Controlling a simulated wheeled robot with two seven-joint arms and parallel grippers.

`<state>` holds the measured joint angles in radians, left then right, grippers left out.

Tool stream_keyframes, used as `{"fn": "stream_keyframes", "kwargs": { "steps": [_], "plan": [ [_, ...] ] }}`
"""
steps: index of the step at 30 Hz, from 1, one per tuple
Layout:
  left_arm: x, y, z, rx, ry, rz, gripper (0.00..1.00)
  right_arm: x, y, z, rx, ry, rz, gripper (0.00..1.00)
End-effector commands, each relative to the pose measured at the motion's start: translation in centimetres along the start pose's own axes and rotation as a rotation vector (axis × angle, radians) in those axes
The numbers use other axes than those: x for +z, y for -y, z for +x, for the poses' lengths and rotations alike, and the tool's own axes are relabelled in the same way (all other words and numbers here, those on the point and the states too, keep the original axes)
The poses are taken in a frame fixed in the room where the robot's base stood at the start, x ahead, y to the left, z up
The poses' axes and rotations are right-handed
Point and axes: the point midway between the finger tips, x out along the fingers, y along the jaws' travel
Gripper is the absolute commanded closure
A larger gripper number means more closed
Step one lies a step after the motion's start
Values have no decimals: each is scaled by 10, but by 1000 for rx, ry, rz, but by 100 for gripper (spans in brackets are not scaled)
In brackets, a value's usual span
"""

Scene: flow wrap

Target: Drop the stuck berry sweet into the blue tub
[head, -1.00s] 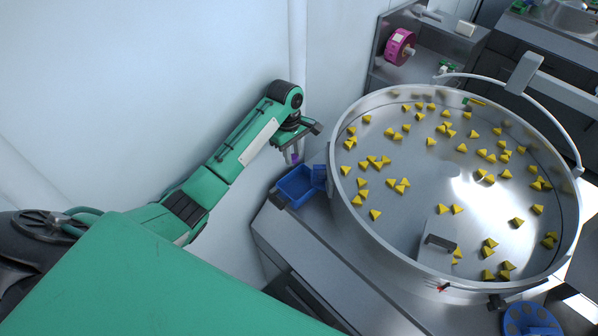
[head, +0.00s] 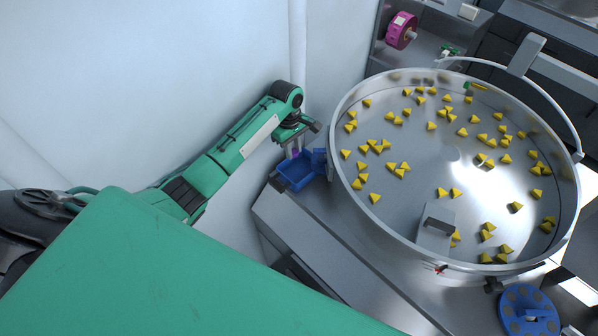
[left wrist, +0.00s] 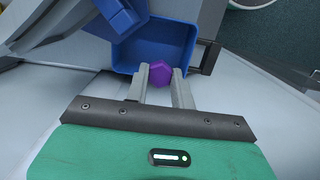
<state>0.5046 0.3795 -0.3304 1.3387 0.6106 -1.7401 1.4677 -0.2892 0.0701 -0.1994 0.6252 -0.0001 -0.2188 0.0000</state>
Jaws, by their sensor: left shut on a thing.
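The berry sweet (left wrist: 160,74) is a purple faceted piece held between the fingertips of my left gripper (left wrist: 161,84). In the head view, my left gripper (head: 294,151) hangs over the open blue tub (head: 297,184), and only a little purple shows between its fingers. In the left wrist view, the blue tub (left wrist: 168,36) lies beyond the fingertips, with the sweet overlapping its near rim. The sweet's exact height above the tub is hard to tell. My right gripper is out of view.
A large round metal bowl (head: 400,232) with several yellow pyramid sweets stands right of the tub. A small blue block-like part (head: 319,160) sits between tub and bowl. A pink reel (head: 402,31) is behind. A white wall rises at the left.

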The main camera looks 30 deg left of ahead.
Motion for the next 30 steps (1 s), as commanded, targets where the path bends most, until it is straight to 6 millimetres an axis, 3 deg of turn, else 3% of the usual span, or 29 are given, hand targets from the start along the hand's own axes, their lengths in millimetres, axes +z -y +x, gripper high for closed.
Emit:
{"fn": "stream_keyframes", "kwargs": {
  "steps": [1,2,3,6,17,23,30],
  "plan": [
    [0,0,0,0,0,0,97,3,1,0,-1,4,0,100],
    [0,0,0,0,0,0,72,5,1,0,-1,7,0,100],
    [0,0,0,0,0,0,64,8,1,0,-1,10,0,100],
    [0,0,0,0,0,0,50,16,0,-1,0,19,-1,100],
    [0,-1,-7,2,0,0,50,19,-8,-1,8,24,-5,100],
    [0,-1,-42,3,-1,0,50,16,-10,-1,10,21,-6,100],
    [0,-1,-98,4,-1,0,50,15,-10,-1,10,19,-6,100]
  ]
}}
